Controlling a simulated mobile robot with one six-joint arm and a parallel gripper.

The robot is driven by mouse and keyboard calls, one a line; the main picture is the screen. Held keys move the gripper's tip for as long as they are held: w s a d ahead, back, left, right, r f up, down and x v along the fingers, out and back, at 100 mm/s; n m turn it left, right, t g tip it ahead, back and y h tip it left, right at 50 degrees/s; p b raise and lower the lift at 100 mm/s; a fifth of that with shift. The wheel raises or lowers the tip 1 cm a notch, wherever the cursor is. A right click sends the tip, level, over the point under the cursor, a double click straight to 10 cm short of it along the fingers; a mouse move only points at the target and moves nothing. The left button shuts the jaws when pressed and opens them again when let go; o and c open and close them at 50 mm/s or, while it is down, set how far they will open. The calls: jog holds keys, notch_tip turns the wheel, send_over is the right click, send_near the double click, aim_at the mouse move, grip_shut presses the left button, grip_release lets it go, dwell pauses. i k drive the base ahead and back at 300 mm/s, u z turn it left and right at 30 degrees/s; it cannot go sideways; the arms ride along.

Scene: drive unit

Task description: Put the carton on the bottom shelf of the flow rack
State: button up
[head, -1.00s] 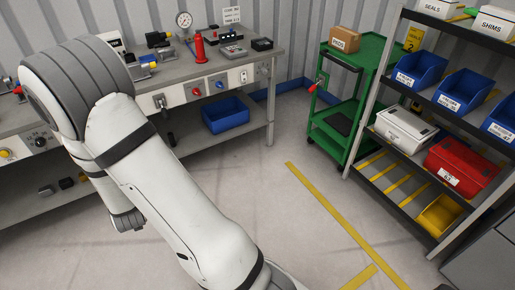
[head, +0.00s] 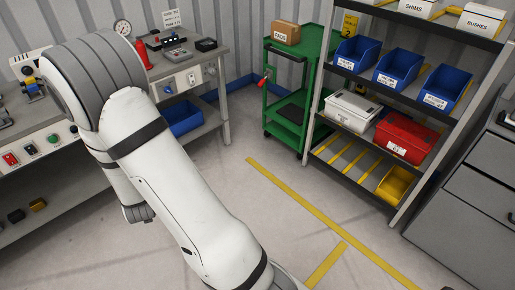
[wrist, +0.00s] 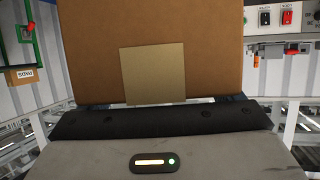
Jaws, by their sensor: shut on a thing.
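My gripper (wrist: 156,112) shows in the wrist view, shut on a brown carton (wrist: 90,45) with a plain tan label. The carton fills the upper middle of that view; its far side and the fingertips are hidden. In the head view my arm crosses the left half, and neither the gripper nor the held carton shows. The flow rack (head: 310,127) stands at right in the head view, apart from my arm. Its bottom shelf (head: 338,168) has yellow strips and a yellow bin (head: 396,185) at the right end; the left and middle part is bare.
White (head: 352,109) and red (head: 406,137) cases sit on the shelf above, with blue bins (head: 399,67) higher. A green cart (head: 288,85) with a PADS box (head: 286,34) stands left of the rack, grey drawers (head: 465,200) right. The floor before the rack is clear.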

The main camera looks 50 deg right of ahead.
aim_at(353, 163)
jog(key=u, duration=0.8)
jog(key=i, duration=0.15)
jog(key=z, duration=3.15)
jog(key=i, duration=1.1)
jog(key=u, duration=0.2)
